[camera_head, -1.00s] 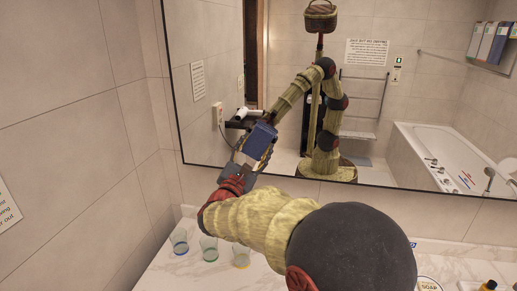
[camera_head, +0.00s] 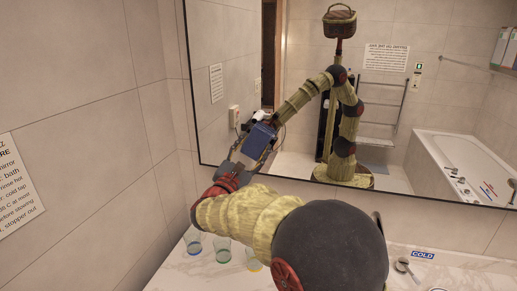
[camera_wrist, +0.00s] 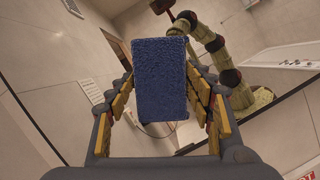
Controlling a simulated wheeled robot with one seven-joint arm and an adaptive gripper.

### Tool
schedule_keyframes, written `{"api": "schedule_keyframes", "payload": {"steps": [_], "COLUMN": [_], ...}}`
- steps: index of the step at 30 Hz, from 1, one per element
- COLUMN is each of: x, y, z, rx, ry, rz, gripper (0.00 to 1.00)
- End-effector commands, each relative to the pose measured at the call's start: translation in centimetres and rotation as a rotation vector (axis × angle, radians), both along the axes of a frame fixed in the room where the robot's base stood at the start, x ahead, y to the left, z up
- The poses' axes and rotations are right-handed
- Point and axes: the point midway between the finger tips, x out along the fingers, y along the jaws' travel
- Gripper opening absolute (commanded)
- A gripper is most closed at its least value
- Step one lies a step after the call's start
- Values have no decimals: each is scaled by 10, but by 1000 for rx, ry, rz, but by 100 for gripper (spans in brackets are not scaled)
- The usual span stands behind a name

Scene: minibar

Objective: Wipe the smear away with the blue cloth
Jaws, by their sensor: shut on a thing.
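The blue cloth (camera_wrist: 160,82) is a thick block-like pad between the fingers of my gripper (camera_wrist: 163,100) in the wrist view. My gripper (camera_head: 250,150) is shut on it in the head view, where the cloth (camera_head: 258,140) is held up in front of the left part of the mirror (camera_head: 420,185). I cannot tell whether the cloth touches the glass. I cannot make out a smear in either view; the cloth and my arm hide part of the mirror.
Several clear tumblers with coloured bases, one of them green (camera_head: 223,250), stand on the marble counter (camera_head: 185,275) below my arm. A tap (camera_head: 404,266) and a COLD label (camera_head: 423,255) are at the right. A tiled wall closes the left side.

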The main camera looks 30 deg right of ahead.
Motion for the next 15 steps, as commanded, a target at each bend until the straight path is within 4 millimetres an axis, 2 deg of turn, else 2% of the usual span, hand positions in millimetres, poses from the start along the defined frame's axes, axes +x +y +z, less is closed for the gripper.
{"api": "schedule_keyframes", "payload": {"steps": [15], "x": [23], "y": [25], "z": [0], "rx": [0], "ry": [0], "rz": [2], "gripper": [32]}}
